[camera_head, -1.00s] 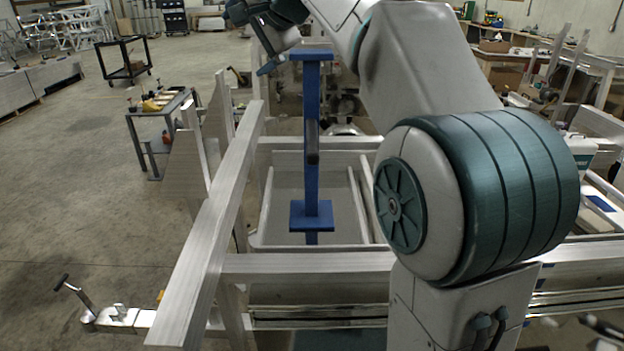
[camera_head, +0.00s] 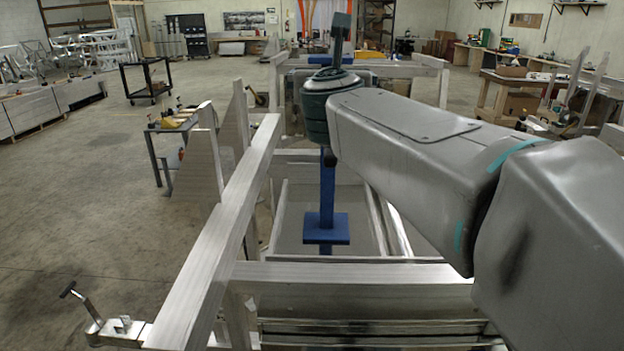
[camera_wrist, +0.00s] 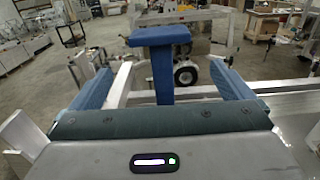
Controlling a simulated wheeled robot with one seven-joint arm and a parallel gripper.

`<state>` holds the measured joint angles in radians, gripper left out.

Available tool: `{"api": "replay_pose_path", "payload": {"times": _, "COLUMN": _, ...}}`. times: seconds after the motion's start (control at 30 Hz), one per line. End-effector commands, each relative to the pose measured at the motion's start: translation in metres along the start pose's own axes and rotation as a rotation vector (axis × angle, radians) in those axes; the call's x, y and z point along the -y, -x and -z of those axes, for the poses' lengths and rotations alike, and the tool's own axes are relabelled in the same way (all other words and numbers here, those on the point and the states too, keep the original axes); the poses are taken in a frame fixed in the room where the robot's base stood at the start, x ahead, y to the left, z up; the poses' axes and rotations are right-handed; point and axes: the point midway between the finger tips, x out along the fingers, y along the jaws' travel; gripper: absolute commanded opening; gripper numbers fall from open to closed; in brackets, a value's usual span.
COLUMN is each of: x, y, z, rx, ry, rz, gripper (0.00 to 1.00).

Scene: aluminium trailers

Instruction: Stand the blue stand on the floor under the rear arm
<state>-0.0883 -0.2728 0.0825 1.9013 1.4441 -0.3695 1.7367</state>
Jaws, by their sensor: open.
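The blue stand (camera_head: 327,195) is upright in the middle of the head view, with a square plate low on its post. The post runs on below that plate, and its foot is hidden behind an aluminium beam. My wrist hides much of its upper part. In the wrist view the stand's flat top (camera_wrist: 160,36) and post (camera_wrist: 162,80) show between the two blue fingers of my gripper (camera_wrist: 161,68). The fingers are wide apart, with gaps on both sides of the post. I cannot tell which aluminium member is the rear arm.
A long slanted aluminium beam (camera_head: 215,240) lies left of the stand. A cross beam (camera_head: 350,276) runs in front of it. A tool cart (camera_head: 172,135) stands to the left, and a black cart (camera_head: 147,82) farther back. The concrete floor at left is mostly open.

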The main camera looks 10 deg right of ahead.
Motion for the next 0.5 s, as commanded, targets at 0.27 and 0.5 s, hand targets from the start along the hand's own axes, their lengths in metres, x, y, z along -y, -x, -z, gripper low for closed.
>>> {"api": "replay_pose_path", "payload": {"times": 0.27, "x": -0.001, "y": -0.05, "z": -0.001, "rx": -0.002, "ry": 0.006, "rz": -0.002, "gripper": 1.0}}
{"api": "replay_pose_path", "payload": {"times": 0.5, "x": -0.001, "y": -0.074, "z": -0.002, "rx": 0.0, "ry": 0.005, "rz": -0.002, "gripper": 1.0}}
